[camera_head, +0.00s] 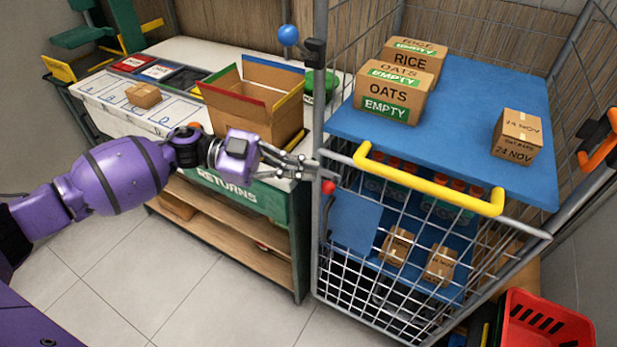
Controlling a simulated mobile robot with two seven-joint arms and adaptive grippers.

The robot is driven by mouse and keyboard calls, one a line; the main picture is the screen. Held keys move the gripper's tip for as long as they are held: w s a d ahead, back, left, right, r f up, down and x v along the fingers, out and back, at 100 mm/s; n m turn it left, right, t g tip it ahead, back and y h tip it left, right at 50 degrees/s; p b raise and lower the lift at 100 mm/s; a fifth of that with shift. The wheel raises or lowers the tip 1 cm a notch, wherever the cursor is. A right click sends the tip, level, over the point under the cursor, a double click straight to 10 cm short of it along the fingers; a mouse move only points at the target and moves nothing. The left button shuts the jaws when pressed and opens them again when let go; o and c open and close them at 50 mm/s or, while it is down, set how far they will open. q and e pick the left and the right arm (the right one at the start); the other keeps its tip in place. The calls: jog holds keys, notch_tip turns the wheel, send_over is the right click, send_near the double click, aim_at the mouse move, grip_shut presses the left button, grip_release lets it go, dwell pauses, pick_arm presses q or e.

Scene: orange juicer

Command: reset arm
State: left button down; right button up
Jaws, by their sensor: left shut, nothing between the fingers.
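My left arm comes in from the left, purple, stretched across the front of the returns counter (190,50). My left gripper (309,168) is shut and empty, pointing right. Its fingertips are close to the left post of the wire cage trolley (333,260), near a red knob (328,187); I cannot tell whether they touch it. My right gripper is not in view.
An open cardboard box (245,108) and a small carton (143,95) stand on the counter. The trolley's blue shelf (465,110) holds an OATS box (392,93), a RICE box (415,58) and a dated carton (517,137). A yellow handle (430,182) crosses the trolley front. A red basket (545,325) is lower right.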

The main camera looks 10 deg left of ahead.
pick_arm(q)
jog(key=a+r+b, duration=0.2)
jog(key=a+r, duration=0.2)
jog(key=a, duration=0.6)
jog(key=w+d+t, duration=0.2)
jog(key=w+t, duration=0.3)
jog(key=w, duration=0.2)
notch_tip(320, 180, down, 16)
jog(key=s+f+n+t+y+p, duration=0.1)
jog(key=n+t+y, duration=0.7)
jog(key=n+t, duration=0.25)
jog(key=s+a+f+n+g+y+p, duration=0.1)
jog(key=s+f+n+g+y, duration=0.15)
jog(key=s+f, duration=0.45)
jog(key=s+a+f+n+g+y, duration=0.1)
jog(key=s+a+f+n+y, duration=0.15)
jog(key=s+f, duration=0.4)
jog(key=s+f+n+g+y, duration=0.1)
jog(key=s+f+n, duration=0.2)
jog(key=s, duration=0.8)
jog(key=s+f+n+g+y+p, duration=0.1)
jog(key=s+f, duration=0.4)
jog(key=s, duration=0.6)
jog(key=n+g+y, duration=0.1)
jog(key=n, duration=0.1)
jog(key=shift+d+n, duration=0.35)
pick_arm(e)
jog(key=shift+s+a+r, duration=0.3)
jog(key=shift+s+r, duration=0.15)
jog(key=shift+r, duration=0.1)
